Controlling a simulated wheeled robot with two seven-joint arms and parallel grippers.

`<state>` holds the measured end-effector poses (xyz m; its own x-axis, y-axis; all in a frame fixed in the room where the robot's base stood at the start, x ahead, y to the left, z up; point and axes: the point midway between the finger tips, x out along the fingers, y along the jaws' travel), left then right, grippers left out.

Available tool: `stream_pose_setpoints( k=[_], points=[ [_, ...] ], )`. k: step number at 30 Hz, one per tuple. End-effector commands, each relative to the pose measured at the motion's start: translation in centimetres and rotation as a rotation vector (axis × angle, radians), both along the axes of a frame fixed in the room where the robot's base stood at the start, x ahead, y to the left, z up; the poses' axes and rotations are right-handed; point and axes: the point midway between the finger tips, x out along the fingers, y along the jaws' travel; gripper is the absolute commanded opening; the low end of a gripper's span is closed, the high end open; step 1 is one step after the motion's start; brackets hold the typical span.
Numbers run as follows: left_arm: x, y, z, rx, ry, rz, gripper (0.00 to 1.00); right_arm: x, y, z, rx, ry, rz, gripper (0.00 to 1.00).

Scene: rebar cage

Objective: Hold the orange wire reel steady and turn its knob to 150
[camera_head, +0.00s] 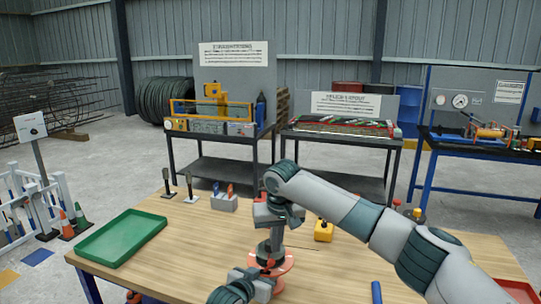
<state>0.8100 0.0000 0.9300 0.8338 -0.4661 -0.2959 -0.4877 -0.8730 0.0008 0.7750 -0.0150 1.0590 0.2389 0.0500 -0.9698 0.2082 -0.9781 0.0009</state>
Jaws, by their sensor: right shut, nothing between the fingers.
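The orange wire reel (287,262) stands on the wooden table near the front middle, largely hidden by my two hands. Only parts of its orange rim show. My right arm comes in from the right and bends down over the reel. My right gripper (269,261) points down at the top of the reel, shut with nothing between its fingers. My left gripper (262,281) is low at the reel's near left side; its fingers are hidden, so I cannot tell whether it grips. The knob and its scale cannot be made out.
On the wooden table (180,250) are a green tray (122,238), two dark upright tools (190,188), a grey holder (224,203) and a yellow block (323,231). A red tray (518,291) lies at right. The table left of the reel is clear. Workbenches stand behind.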

Motion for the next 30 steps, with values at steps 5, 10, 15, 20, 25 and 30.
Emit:
stream_pose_setpoints(
  k=[5, 10, 15, 20, 25, 30],
  points=[
    [-0.1, -0.1, -0.1, 0.001, 0.001, -0.001, 0.0, 0.2, 0.1, 0.0, 0.002, -0.004, 0.0, 0.0],
    [-0.1, -0.1, -0.1, 0.002, 0.0, -0.003, 0.0, 0.1, 0.2, 0.0, 0.002, -0.004, 0.0, 0.0],
    [-0.1, -0.1, -0.1, 0.002, 0.0, -0.003, 0.0, 0.1, 0.4, 0.0, 0.003, -0.005, 0.0, 0.0],
    [-0.1, -0.2, -0.1, 0.002, -0.001, -0.004, 0.0, -0.1, 0.8, 0.0, 0.005, -0.004, 0.002, 0.0],
    [-0.1, -0.2, 0.0, 0.003, -0.001, -0.004, 0.0, -0.2, 1.3, 0.1, 0.006, -0.005, 0.002, 0.0],
    [-0.1, -0.2, 0.0, 0.003, -0.001, -0.004, 0.0, -0.2, 1.6, 0.1, 0.006, -0.006, 0.002, 0.0]
  ],
)
